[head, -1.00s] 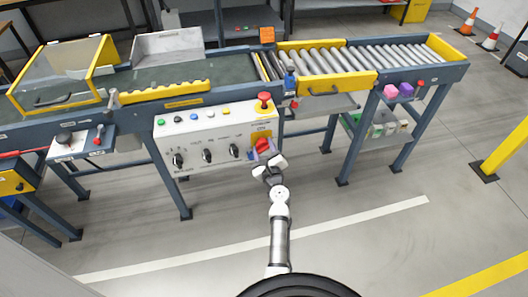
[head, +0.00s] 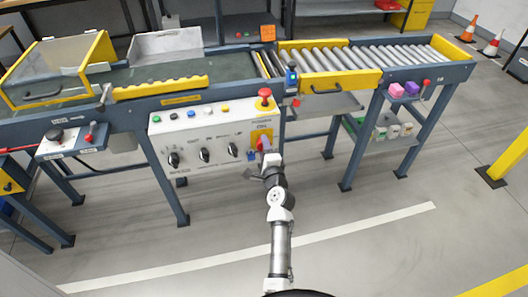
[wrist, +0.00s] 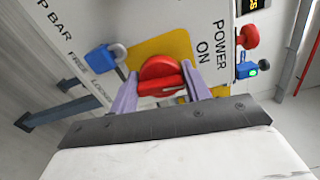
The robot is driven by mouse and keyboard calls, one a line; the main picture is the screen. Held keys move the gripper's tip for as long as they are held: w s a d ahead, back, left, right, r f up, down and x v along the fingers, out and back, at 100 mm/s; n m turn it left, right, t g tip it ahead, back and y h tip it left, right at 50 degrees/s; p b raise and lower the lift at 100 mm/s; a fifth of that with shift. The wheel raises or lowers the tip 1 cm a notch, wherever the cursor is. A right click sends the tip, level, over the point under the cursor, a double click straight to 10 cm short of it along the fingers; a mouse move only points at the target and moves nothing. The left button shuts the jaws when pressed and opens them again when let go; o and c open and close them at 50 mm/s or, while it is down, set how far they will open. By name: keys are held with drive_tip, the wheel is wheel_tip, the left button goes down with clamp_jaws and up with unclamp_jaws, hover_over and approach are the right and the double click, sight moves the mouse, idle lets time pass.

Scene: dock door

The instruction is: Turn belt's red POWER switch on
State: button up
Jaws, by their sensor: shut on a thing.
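The red POWER switch (wrist: 160,76) is a round rotary knob with a raised bar, on a yellow plate (wrist: 168,47) of the white control panel (head: 215,140). The words POWER and ON are printed beside it. My gripper (wrist: 160,86) is shut on the switch, one purple-grey finger on each side of the bar. In the wrist view the bar lies roughly crosswise, from finger to finger. In the head view my gripper (head: 265,148) reaches the panel's lower right and covers much of the switch.
A blue padlock (wrist: 104,57) hangs beside the yellow plate. A red mushroom button (head: 264,94) stands above the switch. Several black knobs (head: 204,155) are to its left. The roller conveyor (head: 350,60) runs behind. The floor in front is clear.

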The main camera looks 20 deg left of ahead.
drive_tip(key=shift+f+n+b, duration=0.1)
drive_tip(key=shift+n+b, duration=0.2)
drive_tip(key=shift+n, duration=0.3)
drive_tip(key=o, duration=1)
drive_tip(key=shift+c, duration=0.2)
drive_tip(key=b+v, duration=0.2)
drive_tip(key=v, duration=1.2)
drive_tip(key=shift+b, duration=0.3)
